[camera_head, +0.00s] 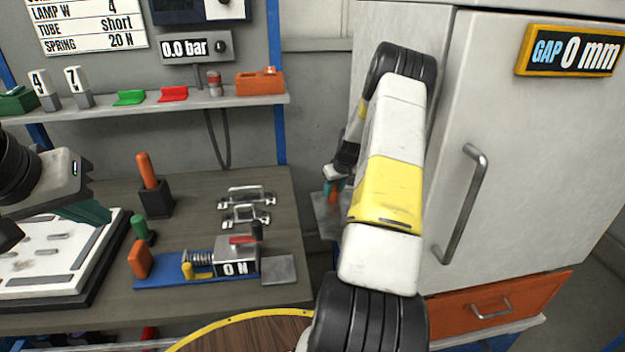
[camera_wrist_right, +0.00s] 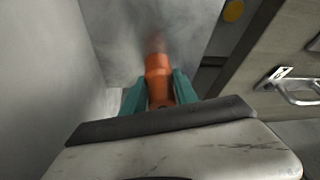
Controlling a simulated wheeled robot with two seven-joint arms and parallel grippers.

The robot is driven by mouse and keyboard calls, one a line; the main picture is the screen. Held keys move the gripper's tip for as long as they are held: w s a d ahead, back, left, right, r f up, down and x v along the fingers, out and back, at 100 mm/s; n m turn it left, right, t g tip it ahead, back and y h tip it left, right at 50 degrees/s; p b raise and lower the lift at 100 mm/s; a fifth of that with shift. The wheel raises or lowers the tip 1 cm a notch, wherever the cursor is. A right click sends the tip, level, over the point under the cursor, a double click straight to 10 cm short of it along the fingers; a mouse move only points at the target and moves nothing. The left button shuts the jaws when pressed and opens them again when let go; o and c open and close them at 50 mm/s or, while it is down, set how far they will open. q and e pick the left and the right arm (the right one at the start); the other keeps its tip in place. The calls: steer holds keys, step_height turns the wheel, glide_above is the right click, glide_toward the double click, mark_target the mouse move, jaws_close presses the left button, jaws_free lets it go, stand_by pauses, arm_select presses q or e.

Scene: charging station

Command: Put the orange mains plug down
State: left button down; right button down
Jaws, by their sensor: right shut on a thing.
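The orange mains plug (camera_wrist_right: 158,78) is between the two teal fingertips of my right gripper (camera_wrist_right: 157,92) in the right wrist view. The gripper is shut on it. The plug's far end points toward a grey plate, and I cannot tell whether it touches. In the head view my right gripper (camera_head: 334,181) is small, beside the white cabinet, with a bit of orange showing at its fingers. The arm hides part of that area. My left gripper (camera_head: 92,212) is at the left, over the edge of a white slotted board; its finger gap is not clear.
The grey plate (camera_head: 326,222) lies between the workbench (camera_head: 190,309) and the white cabinet (camera_head: 508,130). The bench holds a blue fixture (camera_head: 165,281), metal handles (camera_head: 247,204) and a black block with an orange handle (camera_head: 147,170). A wall shelf (camera_head: 135,111) is above.

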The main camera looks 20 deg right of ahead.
steer(key=shift+f, duration=0.1)
steer(key=c, duration=0.9)
jaws_free()
steer(key=shift+c, duration=0.2)
